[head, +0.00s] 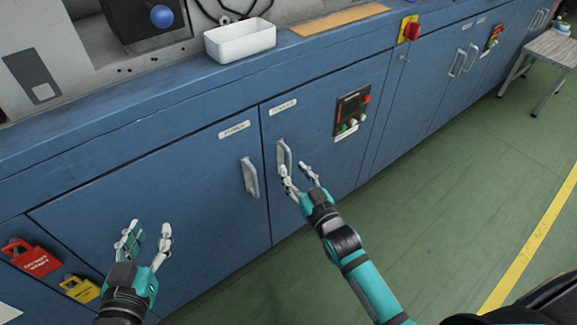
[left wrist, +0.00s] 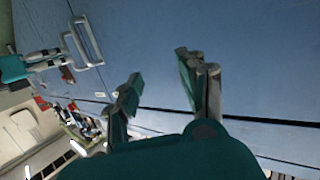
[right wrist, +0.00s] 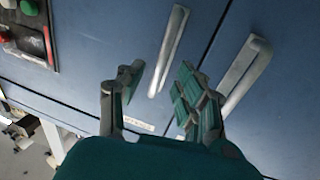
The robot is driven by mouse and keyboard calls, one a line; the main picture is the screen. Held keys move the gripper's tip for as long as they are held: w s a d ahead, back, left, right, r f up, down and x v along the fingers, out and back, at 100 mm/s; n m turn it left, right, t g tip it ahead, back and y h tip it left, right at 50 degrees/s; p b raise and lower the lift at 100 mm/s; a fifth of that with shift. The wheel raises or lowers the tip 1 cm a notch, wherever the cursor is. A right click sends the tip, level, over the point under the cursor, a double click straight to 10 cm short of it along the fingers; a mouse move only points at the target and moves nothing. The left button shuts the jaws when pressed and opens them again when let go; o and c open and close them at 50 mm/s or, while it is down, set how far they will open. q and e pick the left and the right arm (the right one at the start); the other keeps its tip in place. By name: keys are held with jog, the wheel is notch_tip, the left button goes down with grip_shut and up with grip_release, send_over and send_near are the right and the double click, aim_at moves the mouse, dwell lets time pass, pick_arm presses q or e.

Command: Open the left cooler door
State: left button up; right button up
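Two blue cabinet doors stand side by side in the head view, each with a label too small to read. The left door (head: 150,205) has a pale upright handle (head: 250,177) near its right edge; this handle also shows in the right wrist view (right wrist: 245,72). The right door (head: 315,118) has a similar handle (head: 284,156). My right gripper (head: 302,172) is open and empty, at the lower end of the right door's handle; I cannot tell if they touch. My left gripper (head: 144,232) is open and empty in front of the left door, left of its handle.
A control panel (head: 352,110) with buttons is on the right door. Red (head: 32,257) and yellow (head: 80,289) lockout tags hang at the lower left. A white bin (head: 240,40) stands on the ledge above.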

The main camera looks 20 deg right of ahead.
aim_at(290, 165)
jog(key=shift+w+a+b, duration=0.15)
jog(key=shift+w+b, duration=0.05)
jog(key=shift+w, duration=0.85)
jog(key=shift+w+a+b, duration=0.15)
jog(key=shift+w+b, duration=0.05)
jog(key=shift+w, duration=0.8)
pick_arm(q)
jog(key=r+t, duration=0.2)
jog(key=r, duration=0.1)
jog(key=d+r+h, duration=0.1)
jog(key=shift+w+r+t, duration=0.3)
jog(key=shift+w+t, duration=0.1)
pick_arm(e)
grip_shut()
